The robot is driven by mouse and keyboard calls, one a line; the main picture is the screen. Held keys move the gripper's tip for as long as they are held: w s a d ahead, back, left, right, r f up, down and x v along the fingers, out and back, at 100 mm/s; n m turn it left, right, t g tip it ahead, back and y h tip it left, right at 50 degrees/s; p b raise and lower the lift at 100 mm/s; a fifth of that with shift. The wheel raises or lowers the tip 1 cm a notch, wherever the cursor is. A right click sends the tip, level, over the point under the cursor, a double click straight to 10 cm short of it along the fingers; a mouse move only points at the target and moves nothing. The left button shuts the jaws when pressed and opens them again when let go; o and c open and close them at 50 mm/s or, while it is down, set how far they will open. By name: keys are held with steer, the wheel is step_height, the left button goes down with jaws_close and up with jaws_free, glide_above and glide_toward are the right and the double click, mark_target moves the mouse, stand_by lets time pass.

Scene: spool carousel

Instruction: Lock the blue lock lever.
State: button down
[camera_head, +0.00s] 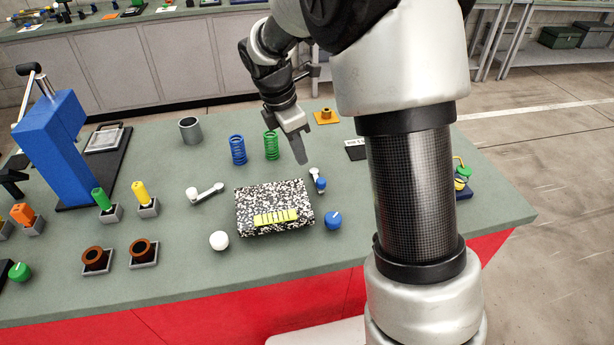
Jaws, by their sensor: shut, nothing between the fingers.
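The blue lock lever (320,184) is a short grey arm with a blue ball end. It stands at the back right corner of a black-and-white speckled block (272,200), its blue ball toward the front. My gripper (301,158) points down just behind and to the left of the lever, its fingers shut and empty. The fingertips look apart from the lever, though the gap is hard to judge. A similar lever with a white ball (193,194) lies left of the block.
A blue knob (333,220) and a white ball-shaped knob (219,240) sit at the block's front corners. Blue (237,150) and green (271,146) springs stand behind it. A blue press (57,145) is at left. My arm hides part of the table's right side.

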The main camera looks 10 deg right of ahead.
mark_target(318, 179)
steer(key=x, duration=1)
steer(key=shift+b, duration=0.35)
steer(key=shift+s+d, duration=0.1)
